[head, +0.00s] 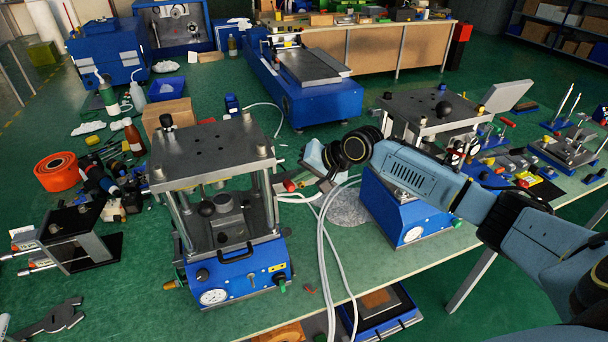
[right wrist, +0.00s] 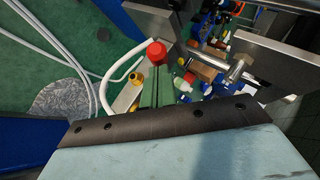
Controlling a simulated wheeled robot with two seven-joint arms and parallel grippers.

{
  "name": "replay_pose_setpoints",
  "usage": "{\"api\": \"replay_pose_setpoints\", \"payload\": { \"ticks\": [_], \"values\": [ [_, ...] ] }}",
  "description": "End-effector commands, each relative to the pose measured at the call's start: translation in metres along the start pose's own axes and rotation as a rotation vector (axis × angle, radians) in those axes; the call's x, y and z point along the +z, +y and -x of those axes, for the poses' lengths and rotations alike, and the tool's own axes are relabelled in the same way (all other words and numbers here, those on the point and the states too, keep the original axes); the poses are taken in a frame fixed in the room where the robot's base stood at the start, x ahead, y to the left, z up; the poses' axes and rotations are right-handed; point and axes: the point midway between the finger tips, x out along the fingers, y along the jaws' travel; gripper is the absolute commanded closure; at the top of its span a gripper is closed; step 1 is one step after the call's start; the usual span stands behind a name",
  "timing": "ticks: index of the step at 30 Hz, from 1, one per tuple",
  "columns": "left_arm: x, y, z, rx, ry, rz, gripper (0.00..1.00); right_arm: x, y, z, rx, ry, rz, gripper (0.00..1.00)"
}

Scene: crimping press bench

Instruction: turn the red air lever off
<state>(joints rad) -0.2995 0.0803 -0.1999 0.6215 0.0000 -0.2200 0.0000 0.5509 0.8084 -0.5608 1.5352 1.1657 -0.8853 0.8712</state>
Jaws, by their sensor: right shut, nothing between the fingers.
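The red air lever shows as a small red end (head: 290,185) just right of the near press's steel column in the head view. In the right wrist view its rounded red end (right wrist: 156,51) lies straight ahead of the fingertips. The lever's body and pivot are mostly hidden, so I cannot tell its angle. My right gripper (head: 308,183) is shut and empty, right beside the red end. In the right wrist view its closed fingers (right wrist: 158,72) point at the red end; I cannot tell whether they touch it. My left gripper is not in view.
The near press (head: 211,157) with its blue gauge base (head: 240,278) stands left of my gripper. White air hoses (head: 323,235) hang close by. A second press (head: 435,110) stands behind my right arm. Tools and an orange roll (head: 57,172) lie at left.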

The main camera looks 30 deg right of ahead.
Motion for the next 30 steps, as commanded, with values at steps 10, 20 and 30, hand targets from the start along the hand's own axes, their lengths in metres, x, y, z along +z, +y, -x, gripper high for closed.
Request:
{"api": "replay_pose_setpoints", "payload": {
  "ticks": [10,20,30],
  "values": [
    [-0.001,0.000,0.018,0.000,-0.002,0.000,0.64,0.009,-0.008,0.004,-0.001,-0.028,-0.005,1.00],
    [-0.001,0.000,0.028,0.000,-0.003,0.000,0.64,-0.003,-0.010,0.015,0.000,-0.020,-0.005,1.00],
    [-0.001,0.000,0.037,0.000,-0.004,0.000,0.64,-0.026,-0.005,0.078,0.004,-0.017,-0.001,1.00]
  ]
}}
